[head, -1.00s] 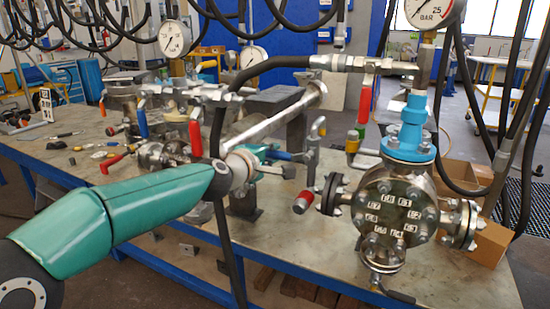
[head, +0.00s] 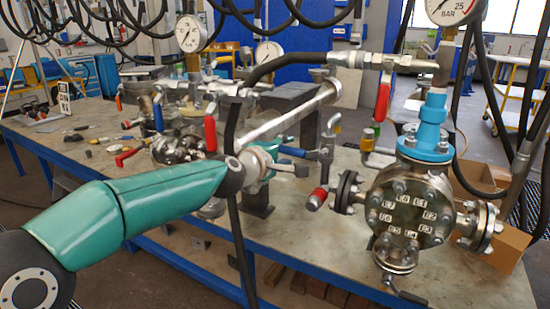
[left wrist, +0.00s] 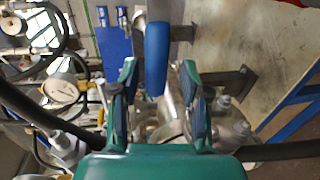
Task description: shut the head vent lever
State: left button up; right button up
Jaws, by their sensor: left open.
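A lever with a blue grip (head: 292,152) lies just past my left gripper (head: 283,158) in the head view. In the left wrist view the blue grip (left wrist: 157,50) stands between the fingertips of my left gripper (left wrist: 160,72), with gaps at both sides. The gripper is open. Other levers are a red one (head: 382,101) by the blue-necked flanged vessel (head: 405,215), a red one (head: 210,134) left of my wrist and a blue one (head: 158,118) farther back. No label tells which is the head vent lever. My right gripper is not in view.
A thick black hose (head: 240,255) hangs in front of the bench and close to my left wrist. A red-tipped handle (head: 317,198) sticks out near the vessel's left flange. Pressure gauges (head: 190,33) stand behind. Bare bench top (head: 300,235) shows at the front.

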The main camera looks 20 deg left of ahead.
pick_arm(q)
jog(key=d+v, duration=0.1)
jog(key=v, duration=1)
jog(key=shift+s+a, duration=0.2)
jog(key=shift+a, duration=0.25)
